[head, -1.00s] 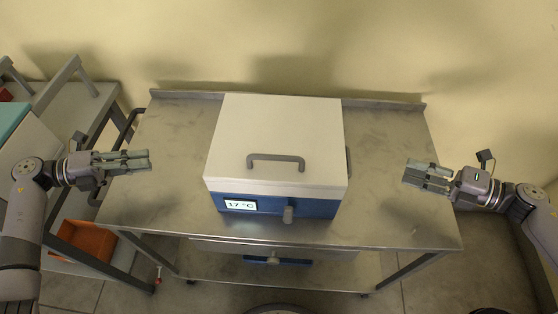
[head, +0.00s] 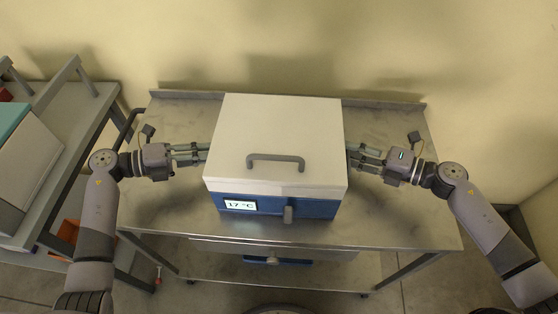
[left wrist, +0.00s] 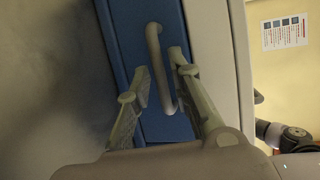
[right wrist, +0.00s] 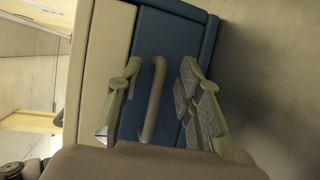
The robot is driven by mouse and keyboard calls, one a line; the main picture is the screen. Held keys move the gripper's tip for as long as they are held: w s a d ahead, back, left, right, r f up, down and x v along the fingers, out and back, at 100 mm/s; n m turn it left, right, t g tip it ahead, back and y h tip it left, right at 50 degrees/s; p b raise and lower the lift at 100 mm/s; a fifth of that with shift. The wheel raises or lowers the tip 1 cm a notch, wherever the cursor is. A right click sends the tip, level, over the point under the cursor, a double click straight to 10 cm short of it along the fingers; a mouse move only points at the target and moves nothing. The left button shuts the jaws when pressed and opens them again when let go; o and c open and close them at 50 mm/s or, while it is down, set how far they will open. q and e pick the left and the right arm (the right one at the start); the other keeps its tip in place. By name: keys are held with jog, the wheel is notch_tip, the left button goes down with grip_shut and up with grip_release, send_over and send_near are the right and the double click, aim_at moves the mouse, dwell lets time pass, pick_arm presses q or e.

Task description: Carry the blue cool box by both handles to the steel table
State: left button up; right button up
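The blue cool box (head: 275,205) has a white lid (head: 280,125) with a grey handle on top and a display reading 17 °C. It stands on the steel table (head: 400,225). My left gripper (head: 205,152) is at its left side; in the left wrist view its open fingers (left wrist: 158,80) straddle the grey side handle (left wrist: 158,65), with a gap visible. My right gripper (head: 352,155) is at its right side; in the right wrist view its open fingers (right wrist: 160,85) straddle the other side handle (right wrist: 153,100). In the head view, both fingertips are partly hidden by the lid.
A grey cart (head: 75,110) with a teal-topped box stands at the left, with an orange bin (head: 70,230) lower down. The table has a raised back edge against the wall. Bare tabletop lies on both sides of the box.

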pick_arm(q)
grip_shut()
pick_arm(e)
jog(key=c, duration=0.5)
grip_shut()
pick_arm(q)
jog(key=shift+f, duration=0.1)
pick_arm(e)
jog(key=shift+f, duration=0.15)
pick_arm(q)
jog(key=shift+r, duration=0.35)
pick_arm(e)
jog(key=shift+w+r, duration=0.1)
jog(key=shift+r, duration=0.2)
